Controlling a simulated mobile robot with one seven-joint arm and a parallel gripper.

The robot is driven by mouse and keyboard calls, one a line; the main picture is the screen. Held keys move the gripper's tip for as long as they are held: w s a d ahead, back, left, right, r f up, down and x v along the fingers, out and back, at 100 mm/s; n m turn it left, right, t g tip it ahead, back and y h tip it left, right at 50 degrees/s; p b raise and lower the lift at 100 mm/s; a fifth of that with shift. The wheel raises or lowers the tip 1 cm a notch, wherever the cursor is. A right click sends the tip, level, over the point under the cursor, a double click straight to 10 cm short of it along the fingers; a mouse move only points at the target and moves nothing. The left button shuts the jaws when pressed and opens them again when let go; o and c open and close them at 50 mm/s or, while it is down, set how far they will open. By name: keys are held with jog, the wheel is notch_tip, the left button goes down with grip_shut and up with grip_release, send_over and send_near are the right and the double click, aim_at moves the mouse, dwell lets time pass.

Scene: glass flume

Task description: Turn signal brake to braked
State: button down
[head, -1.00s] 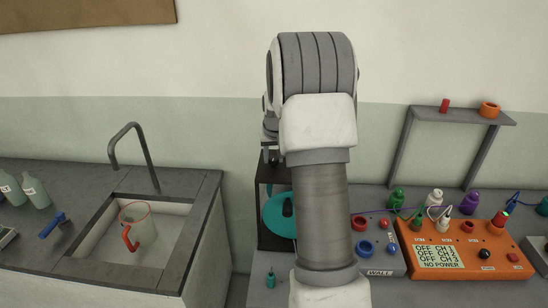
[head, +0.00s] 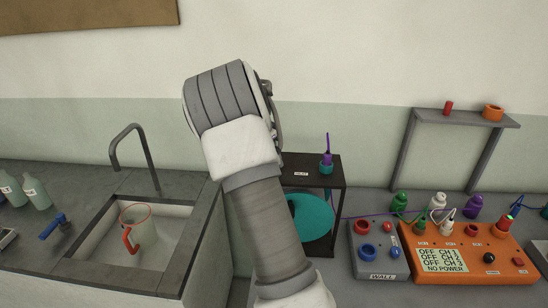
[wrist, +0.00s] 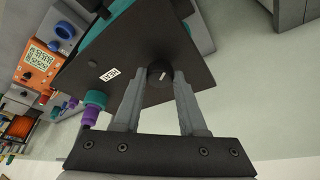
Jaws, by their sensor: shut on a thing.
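The signal brake looks to be the round black knob (wrist: 158,78) with a short white mark, on the top plate of the black stand (wrist: 190,62). The wrist view shows my gripper (wrist: 159,72) with one finger on each side of the knob, shut on it. The stand also shows in the head view (head: 336,170), with a teal wheel (head: 312,217) inside it. The head view hides the knob and my fingertips behind my arm. The plate's small white label (wrist: 110,75) is too small to read surely.
A teal socket with a purple plug (head: 327,160) stands on the plate near the knob. Right of the stand are a grey wall box (head: 378,262) and an orange channel box (head: 468,250) reading no power. A sink (head: 85,265) with a jug (head: 135,225) is at left.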

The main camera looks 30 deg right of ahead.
jog(key=m, duration=0.1)
jog(key=m+g+p, duration=0.1)
jog(key=m, duration=0.1)
jog(key=shift+w+r+m, duration=0.1)
jog(key=shift+w+m, duration=0.05)
jog(key=shift+m, duration=0.15)
jog(key=shift+w+m+g+p, duration=0.1)
jog(key=shift+m+g+p, duration=0.65)
jog(key=shift+m, duration=0.85)
jog(key=shift+c, duration=2.3)
grip_release()
jog(key=v, duration=1.7)
jog(key=shift+w, duration=0.2)
